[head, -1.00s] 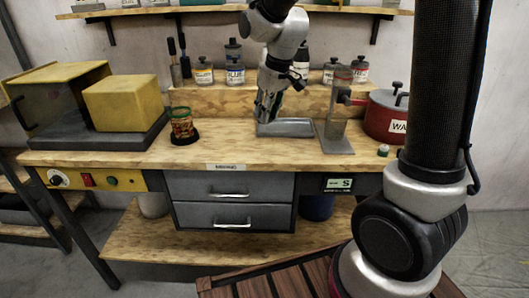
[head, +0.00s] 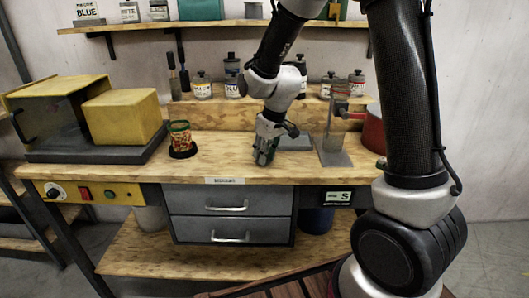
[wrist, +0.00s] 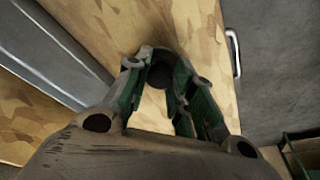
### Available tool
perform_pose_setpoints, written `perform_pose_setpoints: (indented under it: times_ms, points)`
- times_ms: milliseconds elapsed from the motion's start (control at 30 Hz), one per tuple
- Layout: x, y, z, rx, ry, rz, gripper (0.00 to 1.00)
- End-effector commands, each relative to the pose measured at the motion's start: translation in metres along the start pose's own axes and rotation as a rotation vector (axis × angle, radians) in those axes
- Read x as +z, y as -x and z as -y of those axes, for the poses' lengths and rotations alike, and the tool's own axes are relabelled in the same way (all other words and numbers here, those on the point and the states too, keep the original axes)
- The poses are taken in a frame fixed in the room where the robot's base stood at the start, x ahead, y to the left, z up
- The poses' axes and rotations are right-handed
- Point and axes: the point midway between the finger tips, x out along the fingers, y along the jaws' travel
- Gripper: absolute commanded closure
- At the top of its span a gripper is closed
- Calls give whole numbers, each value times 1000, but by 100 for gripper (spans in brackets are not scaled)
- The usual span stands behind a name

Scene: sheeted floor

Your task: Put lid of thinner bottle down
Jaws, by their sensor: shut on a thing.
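My gripper (head: 264,156) is low over the workbench top, in front of and left of the grey tray. In the wrist view my gripper (wrist: 162,72) is shut on a small dark round thing (wrist: 160,76), which looks like the lid. Bare wood shows below it; I cannot tell whether it touches the wood. The lid is hidden by the fingers in the head view. Several labelled bottles stand on the raised ledge, some at the left (head: 203,89) and some at the right (head: 356,84). I cannot read which one is the thinner bottle.
The grey tray (head: 296,143) lies behind my gripper, with a metal stand (head: 335,157) to its right. A red pot (head: 372,132) is partly behind my arm. A patterned can (head: 180,138) and yellow box (head: 124,117) stand left. The bench's front middle (head: 225,170) is clear.

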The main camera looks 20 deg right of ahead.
Motion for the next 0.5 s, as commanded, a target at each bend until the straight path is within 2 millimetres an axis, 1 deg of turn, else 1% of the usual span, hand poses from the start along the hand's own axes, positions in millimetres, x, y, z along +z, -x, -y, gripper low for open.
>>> perform_pose_setpoints:
  times_ms: [33,67,100,167,200,500]
  points:
    - [1,-2,0,0,0,1,93]
    - [1,-2,0,0,0,1,74]
    - [1,-2,0,0,0,1,67]
    - [1,-2,0,0,0,1,56]
    - [1,-2,0,0,0,1,54]
    - [0,0,0,0,0,0,54]
